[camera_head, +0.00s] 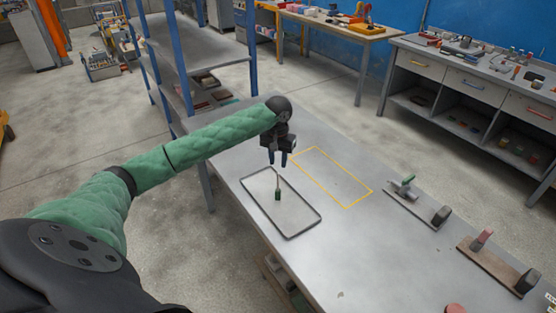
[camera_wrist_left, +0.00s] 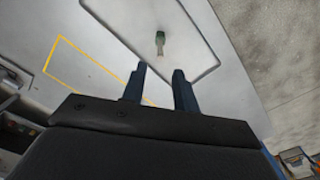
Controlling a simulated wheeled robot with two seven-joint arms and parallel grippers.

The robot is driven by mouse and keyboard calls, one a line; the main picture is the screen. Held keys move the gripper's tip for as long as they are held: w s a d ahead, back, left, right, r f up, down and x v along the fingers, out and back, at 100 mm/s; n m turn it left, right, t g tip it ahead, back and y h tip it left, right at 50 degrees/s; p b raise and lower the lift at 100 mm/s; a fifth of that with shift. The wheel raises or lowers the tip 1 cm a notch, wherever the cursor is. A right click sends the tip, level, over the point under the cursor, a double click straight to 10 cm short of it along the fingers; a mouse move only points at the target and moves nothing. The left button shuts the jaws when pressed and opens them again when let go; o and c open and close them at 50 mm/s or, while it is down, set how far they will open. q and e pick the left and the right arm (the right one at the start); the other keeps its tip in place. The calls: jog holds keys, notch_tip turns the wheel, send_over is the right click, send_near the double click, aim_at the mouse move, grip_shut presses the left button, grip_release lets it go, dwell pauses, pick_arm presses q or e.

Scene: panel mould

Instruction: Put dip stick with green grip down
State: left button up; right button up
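The dip stick with the green grip (camera_head: 278,193) is in a shallow, dark-rimmed tray (camera_head: 302,232) on the metal table. Its green grip points toward the near side in the head view. The wrist view also shows the stick (camera_wrist_left: 160,41), beyond the fingertips and inside the tray outline (camera_wrist_left: 213,50). My left gripper (camera_head: 277,159) is above the tray's far part, fingers pointing down. Its two fingers (camera_wrist_left: 158,78) are apart with nothing between them, and it is open. My right gripper is not in view.
A yellow rectangle (camera_head: 346,207) marks the table beside the tray and is empty. Two boards with blocks and handled items, one green (camera_head: 408,181) and one reddish (camera_head: 482,239), lie to the right. A blue-posted shelf (camera_head: 185,47) stands behind the table.

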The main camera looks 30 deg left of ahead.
pick_arm(q)
jog(key=shift+r, duration=0.95)
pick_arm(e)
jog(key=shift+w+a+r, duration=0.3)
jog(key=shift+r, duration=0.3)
pick_arm(q)
jog(key=shift+f, duration=0.1)
